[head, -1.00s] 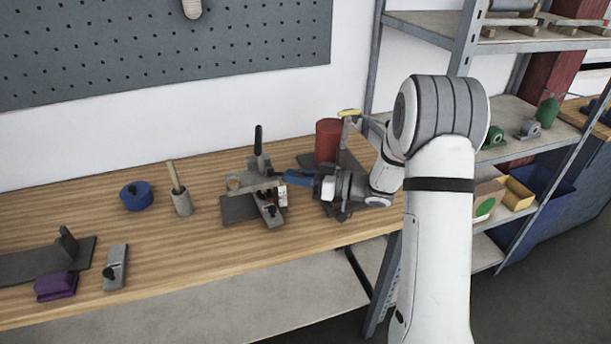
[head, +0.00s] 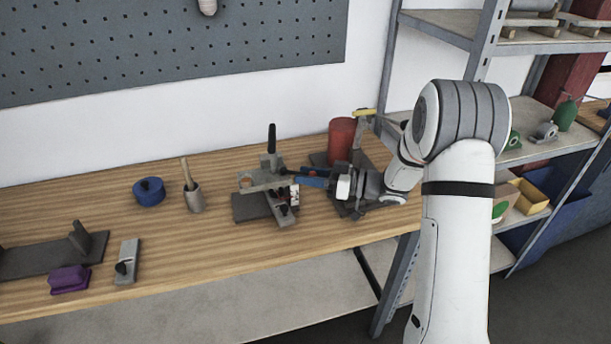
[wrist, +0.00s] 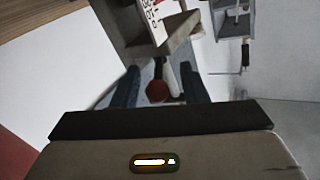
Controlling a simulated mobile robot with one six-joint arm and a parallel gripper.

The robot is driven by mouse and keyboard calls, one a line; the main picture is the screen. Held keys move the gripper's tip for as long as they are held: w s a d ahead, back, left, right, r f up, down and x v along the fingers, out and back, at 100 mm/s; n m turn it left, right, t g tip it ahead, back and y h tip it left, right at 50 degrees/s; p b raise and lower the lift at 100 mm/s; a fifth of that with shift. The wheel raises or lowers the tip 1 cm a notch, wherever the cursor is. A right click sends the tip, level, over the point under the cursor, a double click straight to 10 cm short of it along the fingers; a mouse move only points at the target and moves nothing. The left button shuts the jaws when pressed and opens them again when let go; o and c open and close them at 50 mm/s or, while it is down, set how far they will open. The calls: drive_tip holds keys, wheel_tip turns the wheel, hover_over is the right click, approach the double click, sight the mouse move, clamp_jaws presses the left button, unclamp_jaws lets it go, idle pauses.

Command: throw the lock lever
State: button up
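The clamp fixture (head: 262,181) stands on the bench with a black upright handle (head: 271,139) and a marked white label (head: 294,195). The label also shows at the top of the wrist view (wrist: 158,18). In the wrist view a pale lever (wrist: 171,76) with a dark red knob (wrist: 157,91) lies between my gripper's fingers (wrist: 160,88). The fingers are apart, with gaps on both sides of the knob. In the head view my gripper (head: 313,177) reaches in level from the right, close beside the fixture. The knob cannot be made out there.
A red cylinder (head: 341,140) stands behind my gripper. A blue round tin (head: 149,192) and a grey cup with a wooden handle (head: 194,199) stand left of the fixture. A purple block (head: 70,279) lies further left. The bench's front middle is clear.

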drive_tip(key=b+v, duration=0.1)
drive_tip(key=v, duration=0.6)
drive_tip(key=shift+d, duration=0.45)
drive_tip(key=shift+c, duration=0.6)
